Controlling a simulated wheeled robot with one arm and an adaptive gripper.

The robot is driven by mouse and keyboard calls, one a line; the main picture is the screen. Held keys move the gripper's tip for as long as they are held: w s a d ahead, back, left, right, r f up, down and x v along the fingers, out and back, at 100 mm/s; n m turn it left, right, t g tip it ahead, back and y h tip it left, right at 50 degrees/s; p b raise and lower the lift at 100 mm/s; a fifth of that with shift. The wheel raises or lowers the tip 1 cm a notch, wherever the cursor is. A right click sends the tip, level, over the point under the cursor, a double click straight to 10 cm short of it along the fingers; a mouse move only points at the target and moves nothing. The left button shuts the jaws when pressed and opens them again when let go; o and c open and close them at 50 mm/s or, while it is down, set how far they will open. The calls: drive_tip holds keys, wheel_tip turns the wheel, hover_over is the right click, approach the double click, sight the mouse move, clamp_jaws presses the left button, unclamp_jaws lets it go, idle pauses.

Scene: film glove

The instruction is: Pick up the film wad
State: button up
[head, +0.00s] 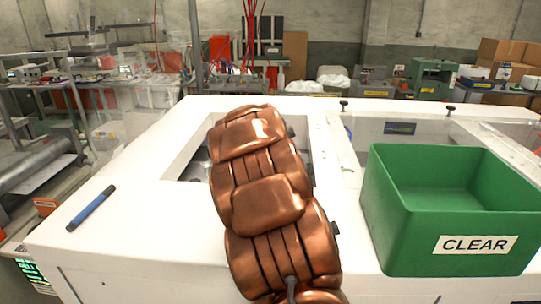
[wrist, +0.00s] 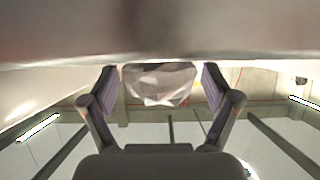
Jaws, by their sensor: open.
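The film wad (wrist: 160,84) is a pale grey, faceted, crumpled lump at the upper middle of the wrist view. Its upper edge meets a blurred pale band. My gripper (wrist: 159,77) is open, with one finger to the left of the wad and one to the right. A gap shows between the wad and each finger. I cannot tell how far in depth the wad lies between them. In the head view my copper-coloured arm hides both the wad and my gripper.
A green bin (head: 398,239) labelled CLEAR stands at the right of the white machine top (head: 130,235). A blue marker (head: 91,208) lies at the left. A framed opening (head: 190,161) lies behind my arm. The left front of the top is mostly clear.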

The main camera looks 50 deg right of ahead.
drive_tip(key=shift+c, duration=0.2)
drive_tip(key=c, duration=0.9)
drive_tip(key=shift+r, duration=0.1)
